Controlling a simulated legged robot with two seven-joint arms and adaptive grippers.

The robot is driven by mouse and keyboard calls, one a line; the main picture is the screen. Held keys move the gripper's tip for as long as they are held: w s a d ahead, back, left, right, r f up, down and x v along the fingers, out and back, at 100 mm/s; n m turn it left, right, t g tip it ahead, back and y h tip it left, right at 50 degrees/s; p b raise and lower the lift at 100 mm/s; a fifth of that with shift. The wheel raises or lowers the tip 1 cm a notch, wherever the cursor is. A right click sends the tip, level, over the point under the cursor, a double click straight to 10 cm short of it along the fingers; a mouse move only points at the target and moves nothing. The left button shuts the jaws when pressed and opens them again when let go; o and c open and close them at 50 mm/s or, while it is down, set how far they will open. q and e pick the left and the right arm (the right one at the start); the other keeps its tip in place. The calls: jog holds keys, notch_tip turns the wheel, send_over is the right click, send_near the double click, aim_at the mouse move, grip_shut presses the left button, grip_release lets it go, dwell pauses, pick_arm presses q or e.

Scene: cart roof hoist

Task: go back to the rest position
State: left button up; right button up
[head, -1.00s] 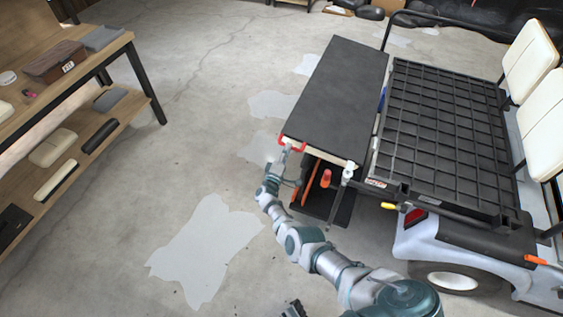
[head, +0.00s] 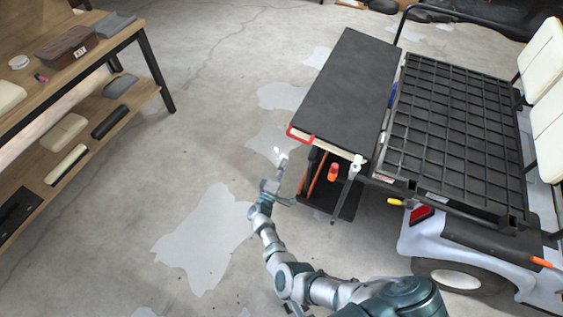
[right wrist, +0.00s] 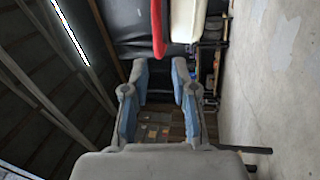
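My right gripper (head: 279,157) is at the end of my arm in the head view, just left of and below the near end of the black-topped cart (head: 348,84). In the right wrist view its two fingers (right wrist: 158,95) stand apart with nothing between them. A red handle (head: 300,134) is fixed at the cart's near left corner, and it also shows at the top of the right wrist view (right wrist: 158,30). The gripper is apart from the handle. My left gripper is not clearly seen; only a small dark part shows at the bottom edge of the head view.
A golf cart with a black grid bed (head: 455,140) and cream seats (head: 548,120) stands at the right. A wooden shelf bench (head: 120,32) with boxes and pads is at the left. The concrete floor (head: 215,130) between them is clear.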

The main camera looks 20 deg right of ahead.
jog(key=s+a+f+n+y+p, duration=0.1)
jog(key=s+a+f+y+p, duration=0.1)
jog(key=s+f+y, duration=0.6)
jog(key=s+a+f+n+y+p, duration=0.1)
jog(key=s+a+f+y+p, duration=0.15)
jog(key=s+f+y, duration=0.55)
pick_arm(q)
jog(key=s+f+p, duration=0.1)
jog(key=s+f, duration=0.1)
jog(key=f, duration=0.7)
jog(key=s+f+p, duration=0.1)
jog(key=f, duration=0.8)
jog(key=shift+s+a+g, duration=0.15)
jog(key=shift+s+g, duration=0.15)
jog(key=shift+s, duration=0.1)
pick_arm(e)
jog(key=s+a+f+m+g, duration=0.1)
jog(key=s+f+m+g, duration=0.2)
jog(key=s, duration=1.1)
jog(key=s+a+f+m+g, duration=0.1)
jog(key=s+f+m+g, duration=0.2)
jog(key=s+f+g, duration=0.5)
jog(key=s, duration=0.6)
jog(key=shift+s+a, duration=0.15)
jog(key=shift+s, duration=0.2)
